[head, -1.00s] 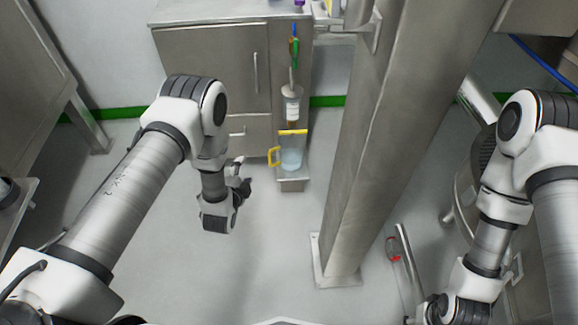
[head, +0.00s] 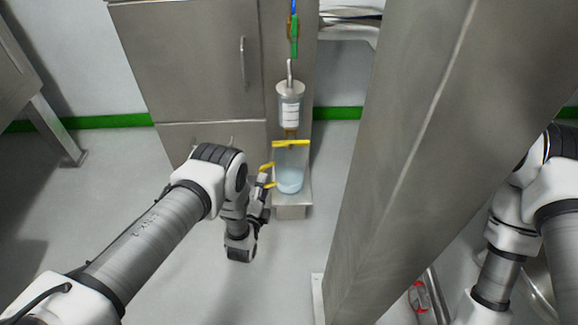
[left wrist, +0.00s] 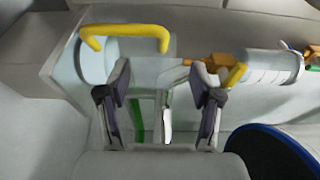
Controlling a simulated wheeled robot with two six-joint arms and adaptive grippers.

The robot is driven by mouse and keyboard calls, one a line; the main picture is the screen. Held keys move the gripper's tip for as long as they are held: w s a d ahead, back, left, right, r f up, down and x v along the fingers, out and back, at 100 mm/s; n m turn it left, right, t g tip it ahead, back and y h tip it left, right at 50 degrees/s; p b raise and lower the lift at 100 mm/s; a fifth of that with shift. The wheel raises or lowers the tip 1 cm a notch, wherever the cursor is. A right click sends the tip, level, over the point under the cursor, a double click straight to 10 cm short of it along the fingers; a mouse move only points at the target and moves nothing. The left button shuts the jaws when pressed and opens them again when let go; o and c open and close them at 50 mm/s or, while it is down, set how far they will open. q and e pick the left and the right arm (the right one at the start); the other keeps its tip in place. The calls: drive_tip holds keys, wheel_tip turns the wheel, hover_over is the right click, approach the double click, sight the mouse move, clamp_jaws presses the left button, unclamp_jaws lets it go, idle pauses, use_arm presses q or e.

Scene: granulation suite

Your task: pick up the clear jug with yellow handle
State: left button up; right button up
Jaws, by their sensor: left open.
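The clear jug (head: 289,180) with a yellow handle (head: 267,168) and a yellow top edge stands on a small steel ledge (head: 291,212) below a canister. Pale blue shows in its lower part. My left gripper (head: 262,192) is open, just left of the jug at its handle side, and partly hidden by my own wrist. In the left wrist view, the open fingers (left wrist: 160,100) point toward the jug (left wrist: 98,62), with the yellow handle (left wrist: 125,36) above and between them. The handle is not gripped. My right gripper is out of view.
A white-labelled canister (head: 290,105) hangs right above the jug. A steel cabinet (head: 190,65) stands behind and left. A thick steel column (head: 400,150) rises to the right. Open floor (head: 95,200) lies to the left.

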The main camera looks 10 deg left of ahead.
sight(271, 165)
use_arm(q)
drive_tip(key=w+b, duration=0.1)
drive_tip(key=w, duration=0.1)
drive_tip(key=w+b, duration=0.1)
drive_tip(key=w, duration=0.1)
drive_tip(key=w+b, duration=0.2)
drive_tip(key=w, duration=0.1)
drive_tip(key=shift+d+r, duration=0.15)
drive_tip(key=shift+r, duration=0.15)
drive_tip(key=shift+w+r, duration=0.1)
drive_tip(key=shift+r, duration=0.05)
